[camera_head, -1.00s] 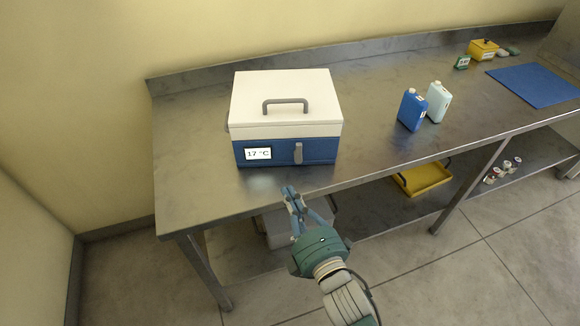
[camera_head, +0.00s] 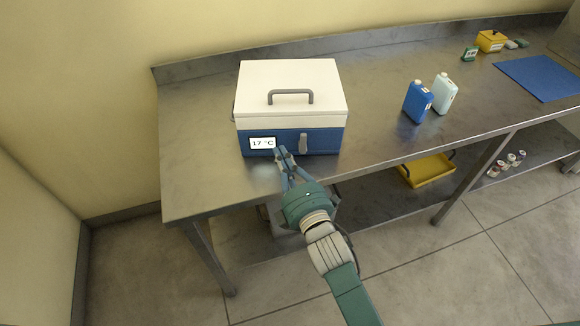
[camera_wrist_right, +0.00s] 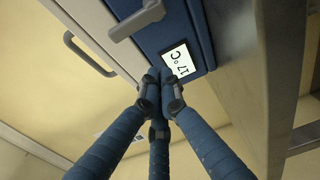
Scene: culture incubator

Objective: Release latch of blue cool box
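The cool box (camera_head: 290,80) stands on the metal table, with a white lid, a grey lid handle (camera_head: 290,98) and a blue lower body (camera_head: 325,141). Its grey latch (camera_head: 303,143) hangs upright on the blue front, right of the 17 °C display (camera_head: 262,143). My right gripper (camera_head: 285,152) is at the box front, between display and latch. In the right wrist view its fingertips (camera_wrist_right: 160,76) are together with nothing between them, near the display (camera_wrist_right: 180,60); the latch (camera_wrist_right: 138,20) is apart from them. Contact with the box cannot be told. My left gripper is not in view.
A blue bottle (camera_head: 417,101) and a pale bottle (camera_head: 444,93) stand right of the box. A blue mat (camera_head: 540,78) and a yellow box (camera_head: 491,41) are farther right. A yellow tray (camera_head: 427,170) is on the lower shelf. The table left of the box is clear.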

